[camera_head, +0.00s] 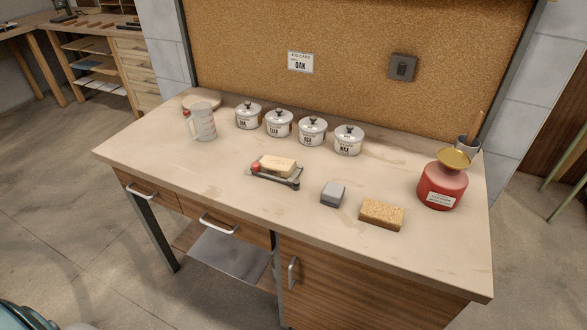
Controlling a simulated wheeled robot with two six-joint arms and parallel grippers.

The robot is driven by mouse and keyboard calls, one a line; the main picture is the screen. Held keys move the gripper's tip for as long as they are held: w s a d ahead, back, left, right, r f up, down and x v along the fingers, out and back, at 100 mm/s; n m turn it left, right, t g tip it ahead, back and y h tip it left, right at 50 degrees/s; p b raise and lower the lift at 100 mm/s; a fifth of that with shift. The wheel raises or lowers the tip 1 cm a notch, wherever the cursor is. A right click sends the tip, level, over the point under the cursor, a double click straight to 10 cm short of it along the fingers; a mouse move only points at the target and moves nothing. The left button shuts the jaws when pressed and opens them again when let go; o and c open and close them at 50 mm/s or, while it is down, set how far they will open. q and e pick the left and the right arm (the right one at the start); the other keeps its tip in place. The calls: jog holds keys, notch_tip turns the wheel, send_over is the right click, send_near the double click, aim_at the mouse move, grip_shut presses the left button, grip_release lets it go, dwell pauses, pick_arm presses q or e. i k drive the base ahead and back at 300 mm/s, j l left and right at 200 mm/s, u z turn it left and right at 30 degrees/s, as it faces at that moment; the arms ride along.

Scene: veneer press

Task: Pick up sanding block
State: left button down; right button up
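Two small blocks lie near the front right of the workbench top (230,192). One is a grey block (333,193) with a lighter top. The other, to its right and nearer the front edge, is a tan, speckled, cork-like block (382,213). Neither carries a label that I can read, so I cannot tell for sure which is the sanding block. Both lie flat, apart from each other, and are fully visible. Neither of my grippers is in view.
Left of the blocks, a dark tray (289,182) holds a pale block (277,166). A red can (442,187) stands to the right. Several lidded tins (312,131) and a jug (202,123) stand behind. Clear bench surrounds both blocks.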

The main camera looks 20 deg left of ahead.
aim_at(390, 218)
jog(key=k+j+u, duration=0.15)
jog(key=u, duration=0.3)
jog(key=k+j+u, duration=0.3)
jog(key=u, duration=0.15)
jog(key=k, duration=0.05)
